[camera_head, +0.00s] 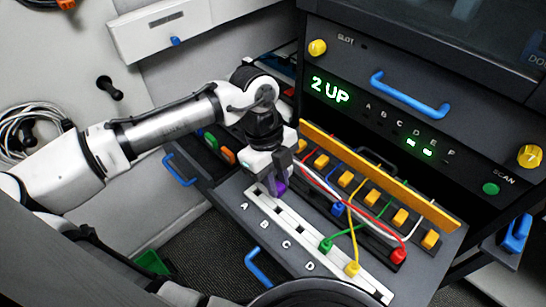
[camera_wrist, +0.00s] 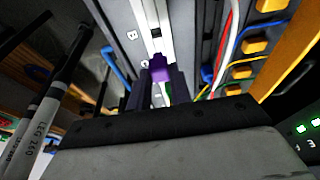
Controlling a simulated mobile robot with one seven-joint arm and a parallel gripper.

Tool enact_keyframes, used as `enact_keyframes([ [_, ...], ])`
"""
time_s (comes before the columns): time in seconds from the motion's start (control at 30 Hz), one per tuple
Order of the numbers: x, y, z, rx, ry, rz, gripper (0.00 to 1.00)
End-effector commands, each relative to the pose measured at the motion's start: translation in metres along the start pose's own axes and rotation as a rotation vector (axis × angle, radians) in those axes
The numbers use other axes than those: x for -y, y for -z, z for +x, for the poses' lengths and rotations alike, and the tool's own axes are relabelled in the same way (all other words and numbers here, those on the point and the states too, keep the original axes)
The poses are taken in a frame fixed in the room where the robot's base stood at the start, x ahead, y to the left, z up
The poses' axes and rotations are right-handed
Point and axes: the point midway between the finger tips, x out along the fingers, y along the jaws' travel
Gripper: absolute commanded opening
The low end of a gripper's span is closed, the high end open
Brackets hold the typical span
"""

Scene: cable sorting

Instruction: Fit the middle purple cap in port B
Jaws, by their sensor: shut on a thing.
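My gripper (camera_head: 270,187) is shut on a purple cap (camera_head: 280,187), over the upper-left end of the white port strip (camera_head: 330,265). In the wrist view the purple cap (camera_wrist: 160,68) stands between the dark fingertips, in line with the strip (camera_wrist: 152,14). Port letters A, B, C and D run along the strip's left side in the head view. The B label (camera_wrist: 131,35) shows in the wrist view, left of and beyond the cap. I cannot tell whether the cap touches the strip. My fingers hide the ports beneath.
A green plug (camera_head: 326,245) and a yellow plug (camera_head: 352,268) stand on the strip's lower part. Red plug (camera_head: 398,256) and blue plug (camera_head: 337,208) lie to its right with cables. An orange rail (camera_head: 380,178) borders the tray behind several yellow-orange blocks. The display (camera_head: 330,90) reads "2 UP".

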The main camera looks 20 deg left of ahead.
Motion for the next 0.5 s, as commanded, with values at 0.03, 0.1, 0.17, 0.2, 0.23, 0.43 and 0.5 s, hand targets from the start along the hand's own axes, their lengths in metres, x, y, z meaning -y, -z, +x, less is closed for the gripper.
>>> enact_keyframes([
  [0.03,-0.001,0.0,0.003,0.0,-0.002,0.004,0.0],
  [0.1,-0.001,-0.001,0.007,0.001,-0.003,0.007,0.0],
  [0.17,-0.001,-0.002,0.012,0.002,-0.004,0.007,0.0],
  [0.2,-0.001,-0.003,0.015,0.002,-0.003,0.006,0.0],
  [0.23,-0.001,-0.004,0.018,0.002,-0.003,0.006,0.0],
  [0.43,-0.001,-0.009,0.033,0.003,-0.002,0.004,0.0],
  [0.5,-0.001,-0.009,0.036,0.003,-0.002,0.003,0.0],
])
